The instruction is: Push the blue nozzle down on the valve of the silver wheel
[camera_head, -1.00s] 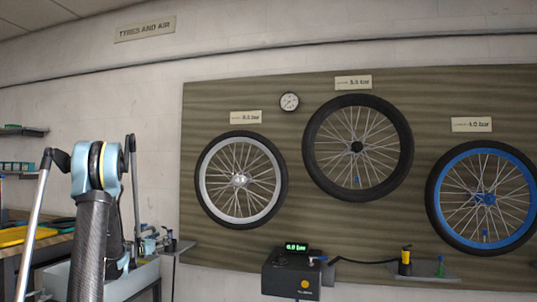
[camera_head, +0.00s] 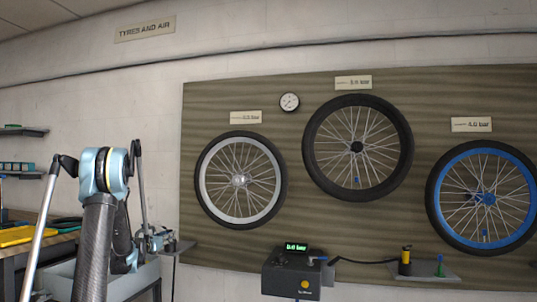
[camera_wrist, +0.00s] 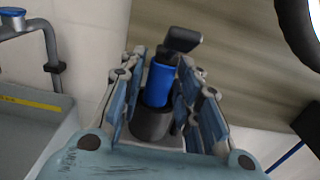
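The blue nozzle (camera_wrist: 159,85), with a black lever at its top and a black lower part, sits between the two fingers of my gripper (camera_wrist: 163,72) in the wrist view. The fingers flank it closely; I cannot tell whether both press on it. In the head view the gripper is mostly hidden behind my own arm, near the small left shelf (camera_head: 180,248). The silver wheel (camera_head: 239,180) hangs on the board to the right of my arm, apart from the gripper. Its valve is too small to make out. Part of a wheel shows at the wrist view's top right corner (camera_wrist: 304,25).
A black-tyred wheel (camera_head: 358,148) and a blue-rimmed wheel (camera_head: 484,198) hang further right. A pump box (camera_head: 291,274) with a lit display stands below, its hose running to a yellow and black nozzle (camera_head: 406,260). A trough and bench are at left.

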